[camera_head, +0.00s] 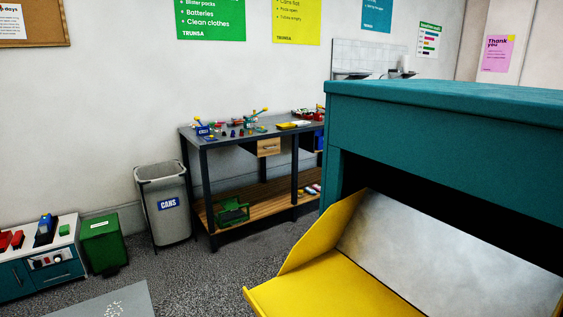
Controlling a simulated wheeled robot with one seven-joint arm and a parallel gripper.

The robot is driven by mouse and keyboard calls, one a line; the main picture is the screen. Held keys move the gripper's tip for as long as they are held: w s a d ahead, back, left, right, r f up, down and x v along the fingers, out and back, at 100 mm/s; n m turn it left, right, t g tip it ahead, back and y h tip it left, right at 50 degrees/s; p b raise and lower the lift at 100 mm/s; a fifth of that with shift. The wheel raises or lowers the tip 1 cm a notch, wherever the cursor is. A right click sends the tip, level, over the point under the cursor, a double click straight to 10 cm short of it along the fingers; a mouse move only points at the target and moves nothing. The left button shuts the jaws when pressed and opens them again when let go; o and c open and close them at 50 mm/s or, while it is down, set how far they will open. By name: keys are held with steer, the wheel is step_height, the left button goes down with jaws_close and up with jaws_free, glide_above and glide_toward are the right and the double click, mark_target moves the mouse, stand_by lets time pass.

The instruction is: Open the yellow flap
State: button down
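A yellow flap (345,290) shows at the lower right, on the front of a large teal cabinet (430,125). The flap is tilted outward from a dark opening (375,172), with a yellow side wall standing up at its left. A grey metallic panel (450,250) lies behind the yellow part, inside the opening. The flap's right and lower parts run out of the picture. My gripper is not in view, so I cannot see where it is relative to the flap.
A grey bin (163,215) labelled CANS and a green bin (103,245) stand by the wall. A workbench (225,140) with small items stands behind. A teal play unit (35,270) is at the left.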

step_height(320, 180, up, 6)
steer(key=p, duration=0.4)
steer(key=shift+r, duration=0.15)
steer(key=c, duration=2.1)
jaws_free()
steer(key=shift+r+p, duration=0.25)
steer(key=shift+p, duration=0.1)
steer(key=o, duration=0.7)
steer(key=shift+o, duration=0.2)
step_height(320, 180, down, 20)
steer(key=b, duration=2)
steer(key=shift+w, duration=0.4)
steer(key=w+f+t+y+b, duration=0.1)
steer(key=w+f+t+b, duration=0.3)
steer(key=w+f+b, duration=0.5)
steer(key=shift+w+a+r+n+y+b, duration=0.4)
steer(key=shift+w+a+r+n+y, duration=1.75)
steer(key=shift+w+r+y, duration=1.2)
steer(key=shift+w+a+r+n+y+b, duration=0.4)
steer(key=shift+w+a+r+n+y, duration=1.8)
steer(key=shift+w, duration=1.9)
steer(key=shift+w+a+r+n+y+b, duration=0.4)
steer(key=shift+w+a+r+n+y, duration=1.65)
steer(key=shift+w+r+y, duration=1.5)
